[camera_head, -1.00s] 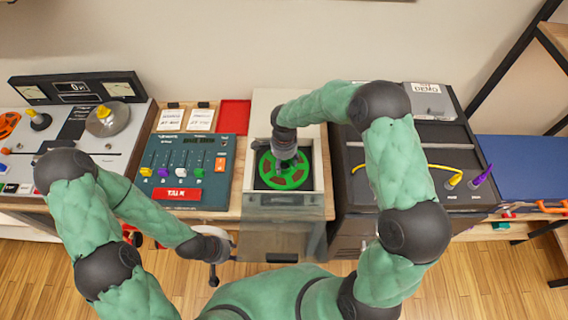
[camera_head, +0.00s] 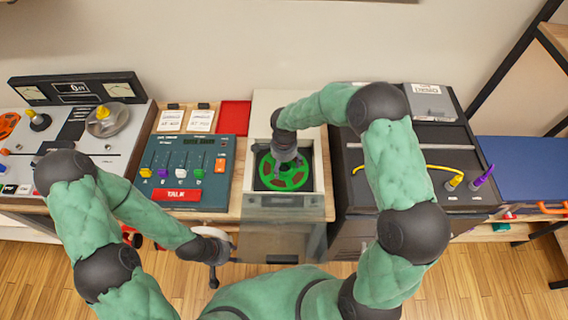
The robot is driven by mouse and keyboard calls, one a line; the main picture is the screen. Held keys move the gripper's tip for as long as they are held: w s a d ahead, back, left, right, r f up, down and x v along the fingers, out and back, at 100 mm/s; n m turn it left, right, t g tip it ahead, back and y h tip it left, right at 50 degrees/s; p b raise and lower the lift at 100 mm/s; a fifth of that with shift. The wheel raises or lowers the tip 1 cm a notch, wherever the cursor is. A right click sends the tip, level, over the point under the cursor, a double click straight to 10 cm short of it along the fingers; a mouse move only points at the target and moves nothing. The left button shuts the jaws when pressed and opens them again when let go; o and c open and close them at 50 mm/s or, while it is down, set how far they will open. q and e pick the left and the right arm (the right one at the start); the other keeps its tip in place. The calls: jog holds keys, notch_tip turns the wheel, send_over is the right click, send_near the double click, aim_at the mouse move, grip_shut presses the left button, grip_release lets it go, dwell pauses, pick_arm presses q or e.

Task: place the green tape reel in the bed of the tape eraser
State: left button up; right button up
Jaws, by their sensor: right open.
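The green tape reel (camera_head: 298,178) lies inside the square dark bed of the tape eraser (camera_head: 321,170), a pale box at the middle of the bench. The reel looks flat and sits within the bed's walls. My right gripper (camera_head: 283,160) is over the back part of the reel, pointing down. It is open, though its fingertips are mostly hidden by the wrist, and I cannot tell whether they touch the reel. My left gripper (camera_head: 218,250) is low in front of the bench, away from the reel; its fingers are too unclear to read.
A clear panel (camera_head: 285,212) hangs at the eraser's front edge. A mixer with coloured sliders (camera_head: 185,150) stands to the left, and a tape deck (camera_head: 45,145) beyond it. A dark case (camera_head: 410,160) with yellow and purple plugs is close on the right.

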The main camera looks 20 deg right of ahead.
notch_tip(320, 180, up, 12)
jog(key=p, duration=0.2)
jog(key=shift+a, duration=0.1)
dwell(0.4)
